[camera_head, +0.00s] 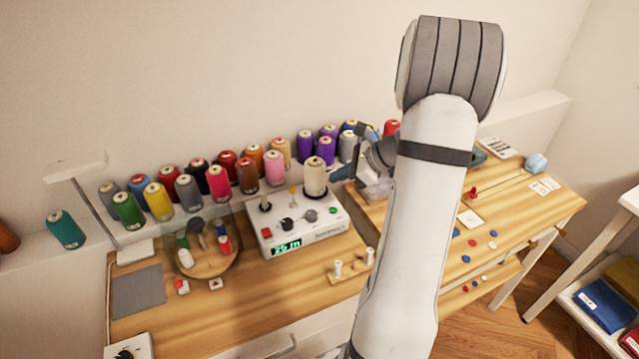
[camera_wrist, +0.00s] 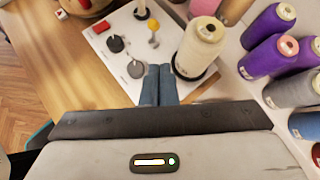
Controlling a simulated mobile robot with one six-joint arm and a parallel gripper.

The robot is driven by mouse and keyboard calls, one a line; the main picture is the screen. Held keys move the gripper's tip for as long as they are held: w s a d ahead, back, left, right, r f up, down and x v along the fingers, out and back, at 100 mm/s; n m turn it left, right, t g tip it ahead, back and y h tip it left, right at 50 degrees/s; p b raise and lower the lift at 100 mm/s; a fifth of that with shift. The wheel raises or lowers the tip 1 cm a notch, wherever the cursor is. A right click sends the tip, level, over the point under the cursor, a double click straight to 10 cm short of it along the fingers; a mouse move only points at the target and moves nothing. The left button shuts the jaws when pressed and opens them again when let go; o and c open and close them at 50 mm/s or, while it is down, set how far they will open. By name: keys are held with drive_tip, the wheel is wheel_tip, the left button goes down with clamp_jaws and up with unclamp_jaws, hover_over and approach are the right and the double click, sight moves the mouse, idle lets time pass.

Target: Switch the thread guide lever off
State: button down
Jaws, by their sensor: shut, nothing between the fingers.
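The white control box (camera_head: 326,232) stands on the wooden table, with a lit green display, a red button, dark and grey round controls and a small yellow-topped lever (camera_head: 293,190). This upright lever also shows in the wrist view (camera_wrist: 153,41). I cannot tell for sure that it is the thread guide lever. My gripper (camera_wrist: 158,70) is shut and empty, its blue-grey fingers together over the box's edge. The fingertips are beside a grey round control (camera_wrist: 135,69) and apart from the yellow lever.
A large cream spool (camera_head: 314,176) stands on the box, close to the right of my fingers in the wrist view. Several coloured spools line the wall behind. A round wooden tray (camera_head: 230,262) lies to the left; two small white spools (camera_head: 338,269) stand in front.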

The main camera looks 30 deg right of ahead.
drive_tip(key=shift+v, duration=1.8)
drive_tip(key=s+a+r+n+g+h, duration=0.1)
drive_tip(key=s+a+r+n+g, duration=0.15)
drive_tip(key=a+n, duration=0.35)
drive_tip(key=s+a+r+n+g+h, duration=0.1)
drive_tip(key=s+a+r+n+g, duration=0.2)
drive_tip(key=a, duration=0.5)
drive_tip(key=s+a+r+n+t+h, duration=0.1)
drive_tip(key=s+a+n+h, duration=0.4)
drive_tip(key=s+n, duration=0.8)
drive_tip(key=shift+a+r+n+t, duration=0.35)
drive_tip(key=shift+a+r+n, duration=0.05)
drive_tip(key=shift+a+n, duration=1.1)
drive_tip(key=shift+s, duration=0.1)
drive_tip(key=shift+d, duration=0.15)
